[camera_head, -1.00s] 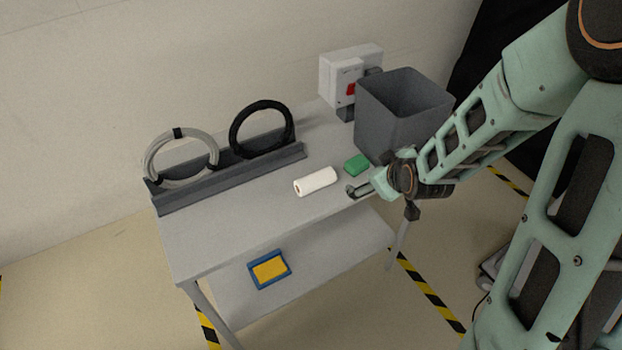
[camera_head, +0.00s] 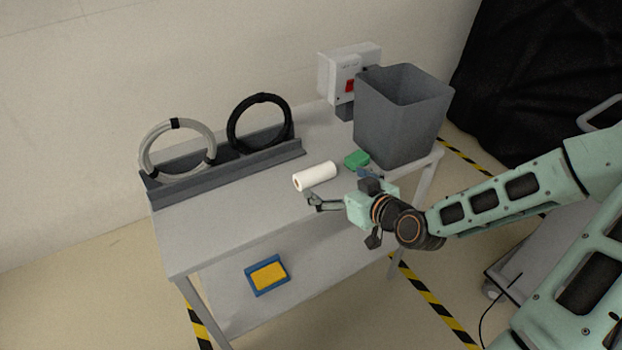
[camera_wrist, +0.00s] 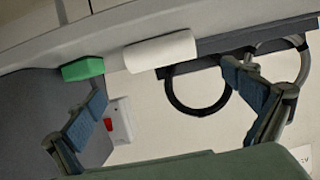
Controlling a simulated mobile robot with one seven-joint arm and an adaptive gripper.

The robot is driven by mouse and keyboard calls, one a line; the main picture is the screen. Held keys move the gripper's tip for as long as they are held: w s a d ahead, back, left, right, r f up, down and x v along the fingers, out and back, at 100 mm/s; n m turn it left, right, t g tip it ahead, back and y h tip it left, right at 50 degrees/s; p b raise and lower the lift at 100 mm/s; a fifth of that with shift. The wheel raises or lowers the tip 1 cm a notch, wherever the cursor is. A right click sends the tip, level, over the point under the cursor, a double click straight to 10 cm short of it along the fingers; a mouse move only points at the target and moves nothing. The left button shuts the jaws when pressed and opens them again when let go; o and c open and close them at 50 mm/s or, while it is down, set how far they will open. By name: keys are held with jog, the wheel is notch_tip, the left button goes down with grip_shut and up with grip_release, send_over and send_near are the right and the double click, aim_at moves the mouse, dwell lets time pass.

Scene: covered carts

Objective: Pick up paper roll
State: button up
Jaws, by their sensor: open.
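The white paper roll (camera_head: 315,176) lies on its side on the cart's upper shelf, near the front edge. It also shows in the wrist view (camera_wrist: 160,52), beyond my fingers and apart from them. My gripper (camera_head: 314,202) is beside the roll on its near side, just off the shelf's front edge. In the wrist view its two fingers (camera_wrist: 170,110) are spread wide with nothing between them. The roll's far end is in plain view and nothing covers it.
A green block (camera_head: 356,160) lies right of the roll, by a grey bin (camera_head: 400,120). Grey and black cable rings (camera_head: 178,150) stand in a dark rack (camera_head: 225,172) behind. A white box with a red switch (camera_head: 346,70) is at the back. A blue-and-yellow tray (camera_head: 250,277) sits on the lower shelf.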

aim_at(317, 173)
jog(key=x, duration=0.9)
jog(key=shift+w+a+f, duration=0.1)
jog(key=shift+a, duration=0.1)
jog(key=c, duration=1.4)
jog(key=shift+o, duration=0.2)
